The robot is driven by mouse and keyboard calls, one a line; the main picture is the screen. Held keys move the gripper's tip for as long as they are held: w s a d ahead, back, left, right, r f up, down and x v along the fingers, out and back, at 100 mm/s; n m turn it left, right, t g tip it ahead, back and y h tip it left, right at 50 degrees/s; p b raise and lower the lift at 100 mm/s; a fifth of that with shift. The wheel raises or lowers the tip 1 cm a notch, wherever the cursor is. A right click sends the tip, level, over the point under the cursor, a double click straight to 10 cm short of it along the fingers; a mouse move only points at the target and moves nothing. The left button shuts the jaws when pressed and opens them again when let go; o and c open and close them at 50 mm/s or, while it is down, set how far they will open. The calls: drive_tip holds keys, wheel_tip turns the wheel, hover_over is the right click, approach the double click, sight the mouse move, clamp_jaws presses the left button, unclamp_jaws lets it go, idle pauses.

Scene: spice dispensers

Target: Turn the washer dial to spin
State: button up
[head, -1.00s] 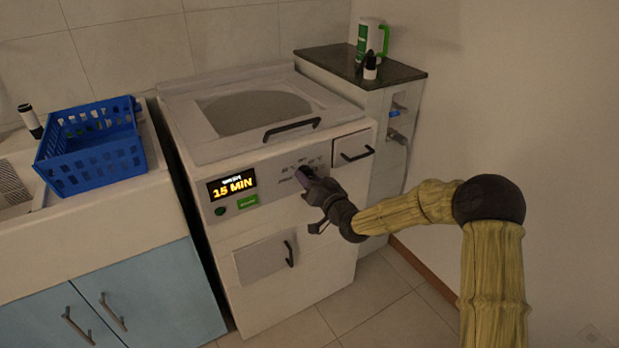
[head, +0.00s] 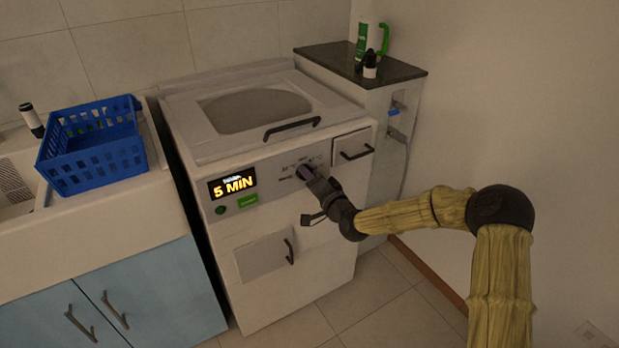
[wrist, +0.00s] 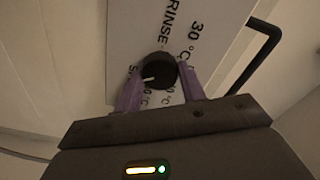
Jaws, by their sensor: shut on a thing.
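The washer (head: 300,235) is white, with a front control panel. Its lit display (head: 232,184) reads 5 MIN in yellow. In the wrist view the dial (wrist: 157,66) is a round black knob with a short white pointer toward its lower left. RINSE and 30 °C are readable above and right of it; the other temperature labels are partly covered. I cannot read a spin label. My gripper (wrist: 161,78) is shut on the dial, one purple finger on each side. In the head view my gripper (head: 306,173) covers most of the dial.
A green button (head: 247,201) sits below the display. A dark lid handle (head: 292,128) is above the panel, and a drawer handle (head: 357,153) is to the right. A blue basket (head: 95,160) stands on the left counter. A wall is close on the right.

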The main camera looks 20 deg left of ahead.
drive_tip(key=shift+f, duration=0.15)
drive_tip(key=o, duration=1)
drive_tip(key=p+v, duration=0.1)
drive_tip(key=v, duration=1.6)
drive_tip(key=shift+s+d, duration=0.15)
drive_tip(key=shift+d, duration=0.15)
